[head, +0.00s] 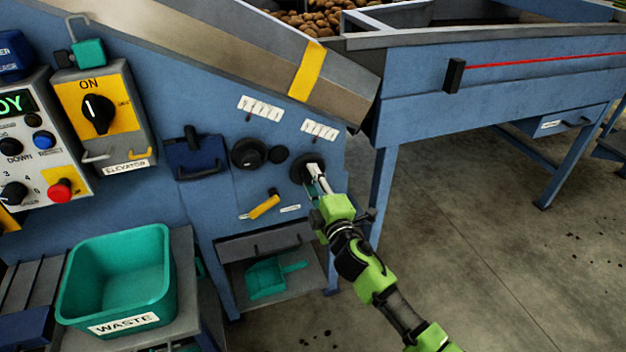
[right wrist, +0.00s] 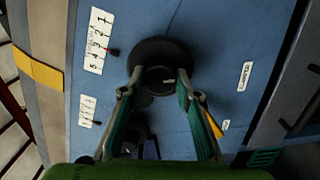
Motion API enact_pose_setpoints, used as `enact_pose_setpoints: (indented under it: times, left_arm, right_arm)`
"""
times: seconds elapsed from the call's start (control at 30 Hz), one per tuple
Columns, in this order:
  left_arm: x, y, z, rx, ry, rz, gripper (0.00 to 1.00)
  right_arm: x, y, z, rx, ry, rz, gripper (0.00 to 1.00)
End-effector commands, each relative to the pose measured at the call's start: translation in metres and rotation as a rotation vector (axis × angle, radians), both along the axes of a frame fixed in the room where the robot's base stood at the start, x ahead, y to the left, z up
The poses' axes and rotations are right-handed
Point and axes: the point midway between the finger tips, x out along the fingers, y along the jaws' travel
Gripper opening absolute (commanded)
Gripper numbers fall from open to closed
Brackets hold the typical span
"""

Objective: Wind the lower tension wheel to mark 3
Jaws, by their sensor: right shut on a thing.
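The tension wheel (head: 303,168) is a dark round wheel on the blue panel, the further right and lower of two. It also shows in the right wrist view (right wrist: 160,52). My left gripper is out of view.
Another dark wheel (head: 248,153) with its own scale (head: 260,107) is to the left. A yellow handle (head: 265,207) sits below. A green waste bin (head: 118,278) stands lower left. A control box with a red button (head: 60,190) is far left. The floor at right is open.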

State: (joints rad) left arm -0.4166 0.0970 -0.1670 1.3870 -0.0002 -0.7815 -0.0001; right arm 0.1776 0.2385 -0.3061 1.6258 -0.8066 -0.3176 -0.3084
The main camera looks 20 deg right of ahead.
Motion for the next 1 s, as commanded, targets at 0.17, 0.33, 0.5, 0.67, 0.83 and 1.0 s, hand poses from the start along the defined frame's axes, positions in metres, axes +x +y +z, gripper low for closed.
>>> enact_pose_setpoints:
  times: [0.17,0.33,0.5,0.67,0.83,1.0]
  left_arm:
    - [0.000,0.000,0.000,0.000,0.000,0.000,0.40]
    - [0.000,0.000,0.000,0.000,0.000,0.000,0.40]
    - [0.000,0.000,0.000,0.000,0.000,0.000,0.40]
    - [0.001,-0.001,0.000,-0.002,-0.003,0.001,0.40]
    - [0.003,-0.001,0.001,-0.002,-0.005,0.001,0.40]
    - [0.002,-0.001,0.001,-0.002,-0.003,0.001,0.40]
  right_arm:
    - [0.000,0.001,0.000,-0.001,-0.001,0.003,0.08]
    - [0.000,0.001,0.000,0.000,-0.001,0.003,0.40]
    - [0.000,0.001,0.000,0.000,0.000,0.002,0.47]
    - [0.000,0.001,0.000,0.001,0.000,0.001,0.47]
    - [-0.009,0.000,-0.001,0.000,0.001,0.001,0.47]
    - [-0.036,-0.001,-0.002,0.000,0.003,0.003,0.47]
